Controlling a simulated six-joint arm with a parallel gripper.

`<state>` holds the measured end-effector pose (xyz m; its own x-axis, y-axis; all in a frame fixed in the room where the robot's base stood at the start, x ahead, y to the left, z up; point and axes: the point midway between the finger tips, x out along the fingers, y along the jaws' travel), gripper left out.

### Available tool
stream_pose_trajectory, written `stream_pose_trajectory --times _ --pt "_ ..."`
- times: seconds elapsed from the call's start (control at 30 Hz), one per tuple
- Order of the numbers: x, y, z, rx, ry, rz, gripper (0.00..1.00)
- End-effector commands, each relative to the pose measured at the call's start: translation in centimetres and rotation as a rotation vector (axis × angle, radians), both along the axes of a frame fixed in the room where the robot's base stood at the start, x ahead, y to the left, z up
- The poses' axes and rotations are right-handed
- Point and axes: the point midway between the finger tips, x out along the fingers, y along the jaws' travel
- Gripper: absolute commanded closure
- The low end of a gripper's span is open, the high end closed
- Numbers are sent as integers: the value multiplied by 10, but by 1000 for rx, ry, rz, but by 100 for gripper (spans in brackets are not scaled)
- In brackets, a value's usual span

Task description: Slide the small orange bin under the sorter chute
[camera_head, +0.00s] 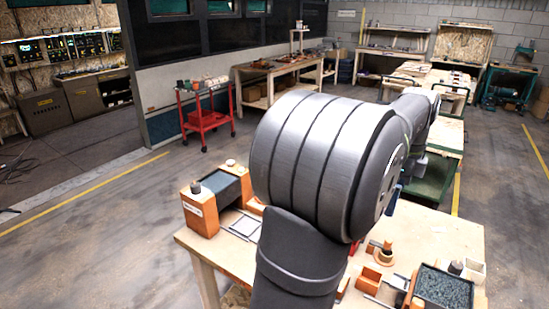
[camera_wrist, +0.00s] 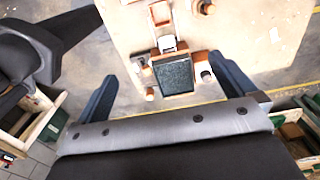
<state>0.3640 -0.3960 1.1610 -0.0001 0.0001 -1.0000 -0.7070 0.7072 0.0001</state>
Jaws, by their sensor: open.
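A small open orange bin (camera_head: 369,279) sits on the wooden table at the lower right of the head view, next to my arm. An orange unit with a white label and a dark top (camera_head: 201,212) stands at the table's left end. I cannot tell whether it is the sorter chute. My gripper (camera_wrist: 162,70) is open, with its two blue fingers apart and nothing held. In the wrist view a dark-topped tray (camera_wrist: 174,76) with orange parts beside it lies below, between the fingers. I cannot pick out the small bin there. My arm hides the table's middle in the head view.
A second dark tray (camera_head: 443,287) with a dark knob stands at the table's right end, near a pale box (camera_head: 472,269). Metal rails (camera_head: 240,227) lie by the labelled unit. The table's wooden top (camera_wrist: 265,30) has bare areas. A red cart (camera_head: 207,118) stands behind.

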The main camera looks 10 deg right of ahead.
Motion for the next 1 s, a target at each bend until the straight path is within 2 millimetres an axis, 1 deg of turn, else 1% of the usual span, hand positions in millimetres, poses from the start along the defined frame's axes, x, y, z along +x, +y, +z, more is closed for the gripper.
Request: stream_pose_trajectory --times 0.03,0.17,0.2,0.27,0.3,0.33,0.37,0.43,0.47,0.5,0.53,0.6,0.7,0.8,0.97,1.0 --pt "0 0 0 0 0 0 2" --pt "0 0 0 0 0 0 28" --pt "0 0 0 0 0 0 35" --pt "0 0 -1 0 0 0 47" --pt "1 0 -3 1 1 0 55" --pt "4 1 -8 2 2 1 61" --pt "7 3 -16 4 4 2 67" --pt "20 8 -46 7 7 5 80" --pt "26 12 -62 8 8 5 86" --pt "35 18 -86 10 10 7 94" --pt "41 23 -103 9 9 6 100" --pt "52 36 -141 8 9 5 100" --pt "62 52 -182 5 6 4 100" --pt "66 61 -204 2 4 0 100" --pt "67 63 -222 1 1 -1 100" --pt "67 63 -228 2 2 -1 100"
